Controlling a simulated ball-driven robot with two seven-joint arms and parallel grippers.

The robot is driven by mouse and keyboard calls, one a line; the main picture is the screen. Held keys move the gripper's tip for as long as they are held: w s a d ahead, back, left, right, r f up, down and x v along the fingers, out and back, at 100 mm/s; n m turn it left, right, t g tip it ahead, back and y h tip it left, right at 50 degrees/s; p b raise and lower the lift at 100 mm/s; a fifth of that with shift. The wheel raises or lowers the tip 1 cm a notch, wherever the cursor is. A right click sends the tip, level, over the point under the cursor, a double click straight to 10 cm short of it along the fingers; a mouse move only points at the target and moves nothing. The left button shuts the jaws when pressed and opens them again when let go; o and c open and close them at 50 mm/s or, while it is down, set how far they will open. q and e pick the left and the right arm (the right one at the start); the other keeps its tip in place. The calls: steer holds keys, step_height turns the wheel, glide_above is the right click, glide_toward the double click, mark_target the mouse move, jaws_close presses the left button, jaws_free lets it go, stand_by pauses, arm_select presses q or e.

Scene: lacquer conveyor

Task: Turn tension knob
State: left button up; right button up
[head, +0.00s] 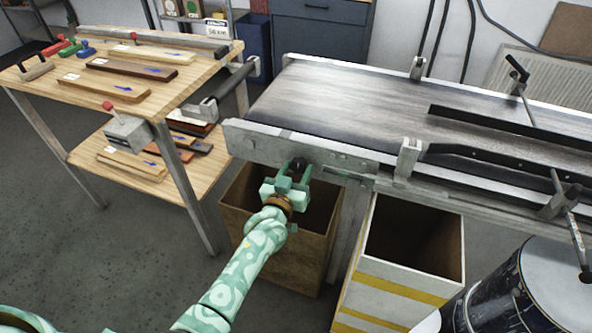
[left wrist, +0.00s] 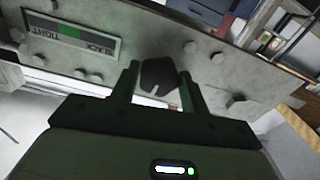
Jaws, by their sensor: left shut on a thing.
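The tension knob (left wrist: 158,78) is a small black knob on the grey metal side plate of the conveyor (head: 300,148). My left gripper (head: 293,171) is at that side plate near the conveyor's left end. In the left wrist view my left gripper (left wrist: 158,88) has one finger on each side of the knob, shut on it. A label with a green patch and the words "SLACK" and "TIGHT" (left wrist: 72,36) is on the plate beside the knob. In the head view the fingers largely hide the knob. My right gripper is not in view.
A brown open bin (head: 250,222) stands below my left gripper. A white bin with yellow stripes (head: 385,290) is to its right. A wooden two-level bench (head: 140,85) with several strips stands at the left. A dark drum (head: 520,290) is at the lower right.

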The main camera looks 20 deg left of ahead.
arm_select(q)
steer(key=n+p, duration=0.1)
steer(key=n, duration=0.2)
steer(key=shift+r, duration=0.1)
steer(key=n+p, duration=0.1)
steer(key=n, duration=0.3)
steer(key=n+p, duration=0.1)
steer(key=n, duration=0.3)
steer(key=shift+d+n, duration=0.1)
steer(key=shift+n, duration=2.1)
steer(key=o, duration=1)
steer(key=shift+s, duration=0.1)
